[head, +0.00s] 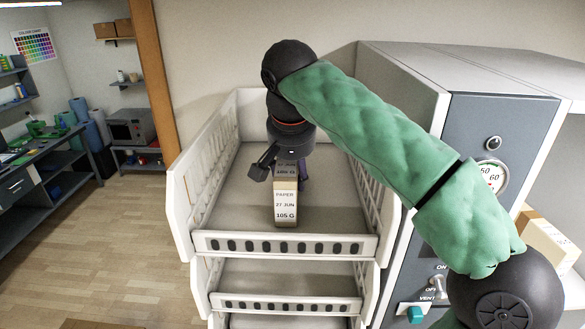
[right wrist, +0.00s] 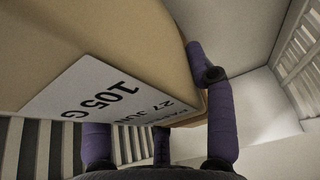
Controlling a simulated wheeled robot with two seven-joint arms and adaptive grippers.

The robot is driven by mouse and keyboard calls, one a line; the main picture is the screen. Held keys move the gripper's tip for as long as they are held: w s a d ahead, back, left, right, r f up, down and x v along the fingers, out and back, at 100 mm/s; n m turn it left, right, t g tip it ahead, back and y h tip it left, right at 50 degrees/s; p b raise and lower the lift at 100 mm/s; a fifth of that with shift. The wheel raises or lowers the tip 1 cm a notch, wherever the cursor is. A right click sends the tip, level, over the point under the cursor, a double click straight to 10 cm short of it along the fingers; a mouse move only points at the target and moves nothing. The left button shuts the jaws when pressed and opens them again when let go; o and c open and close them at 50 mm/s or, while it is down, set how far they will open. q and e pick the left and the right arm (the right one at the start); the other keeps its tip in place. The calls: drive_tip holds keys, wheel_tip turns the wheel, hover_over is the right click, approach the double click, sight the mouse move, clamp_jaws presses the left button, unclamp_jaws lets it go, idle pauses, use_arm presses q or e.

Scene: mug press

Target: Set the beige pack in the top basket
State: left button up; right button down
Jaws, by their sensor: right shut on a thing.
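The beige pack (head: 285,207) has a white label reading "PAPER 27 JUN 105 G". In the head view it is inside the outline of the top basket (head: 285,245), a white slatted tray. My right gripper (head: 287,172) comes down over the pack's far end, its fingers partly hidden by the wrist and pack. In the right wrist view the pack (right wrist: 90,45) fills the upper left, and purple fingers (right wrist: 165,145) are against it. Whether the pack touches the basket floor is not clear. My left gripper is not in view.
Lower baskets (head: 285,304) are stacked below the top one. A grey cabinet (head: 490,125) with a gauge and switches stands close on the right. The top basket floor around the pack is bare. A workbench (head: 40,165) is far off at left.

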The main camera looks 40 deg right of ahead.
sight(288, 176)
drive_tip(key=shift+c, duration=2.1)
unclamp_jaws()
drive_tip(key=shift+d+f, duration=0.1)
drive_tip(key=shift+f, duration=0.05)
drive_tip(key=shift+v, duration=3.95)
drive_tip(key=shift+w, duration=0.1)
